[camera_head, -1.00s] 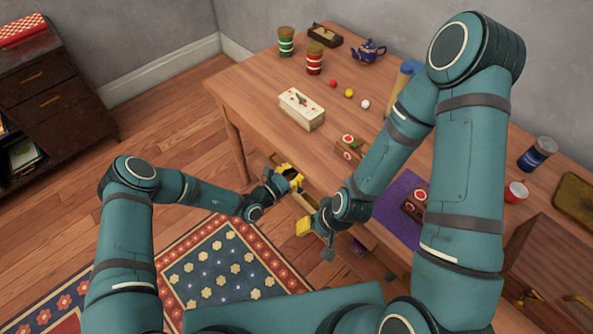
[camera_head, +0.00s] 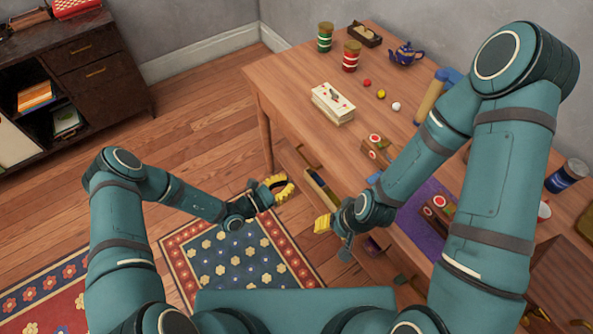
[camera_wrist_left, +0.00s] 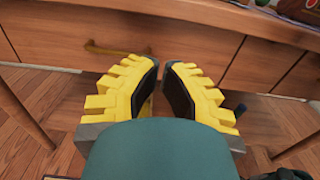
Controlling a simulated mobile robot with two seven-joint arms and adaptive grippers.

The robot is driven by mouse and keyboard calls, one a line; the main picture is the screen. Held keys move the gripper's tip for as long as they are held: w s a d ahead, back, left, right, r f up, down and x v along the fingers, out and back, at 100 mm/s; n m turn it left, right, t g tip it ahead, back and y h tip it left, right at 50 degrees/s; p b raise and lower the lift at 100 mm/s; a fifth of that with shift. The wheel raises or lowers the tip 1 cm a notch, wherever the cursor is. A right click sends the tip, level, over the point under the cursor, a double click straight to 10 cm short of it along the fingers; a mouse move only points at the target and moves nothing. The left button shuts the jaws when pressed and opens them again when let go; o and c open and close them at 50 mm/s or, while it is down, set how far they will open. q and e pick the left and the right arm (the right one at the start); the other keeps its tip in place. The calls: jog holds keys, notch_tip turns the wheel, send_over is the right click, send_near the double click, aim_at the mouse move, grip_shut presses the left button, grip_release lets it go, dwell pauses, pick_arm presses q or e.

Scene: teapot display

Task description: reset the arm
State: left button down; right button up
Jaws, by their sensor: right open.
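My left gripper (camera_head: 277,188) has yellow ridged fingers and hangs in front of the table's drawer side, over the rug. In the left wrist view its two fingers (camera_wrist_left: 163,85) stand apart with nothing between them. My right gripper (camera_head: 334,236) is open, low beside the table's front edge, with one yellow finger showing clearly. Its other finger is partly hidden. I see nothing in it. The wooden table (camera_head: 292,98) stands beyond both grippers, and its drawer fronts (camera_wrist_left: 190,55) fill the upper left wrist view.
A drawer (camera_head: 318,187) stands out below the tabletop. A white box (camera_head: 333,103), a blue teapot (camera_head: 405,54), two jars (camera_head: 351,56) and small balls (camera_head: 381,94) stand on the table. A dark cabinet (camera_head: 95,70) is at the left.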

pick_arm(q)
jog(key=shift+s+a, duration=0.1)
jog(key=s+m+g+y, duration=0.6)
jog(key=s+m+g, duration=0.75)
jog(key=s, duration=0.45)
jog(key=w+a+r+m+t+y, duration=0.1)
jog(key=a+r+m+t+y, duration=0.4)
jog(key=a+m, duration=0.2)
jog(key=m, duration=0.2)
jog(key=shift+w+a+m, duration=0.25)
jog(key=shift+m, duration=0.1)
jog(key=shift+s, duration=0.1)
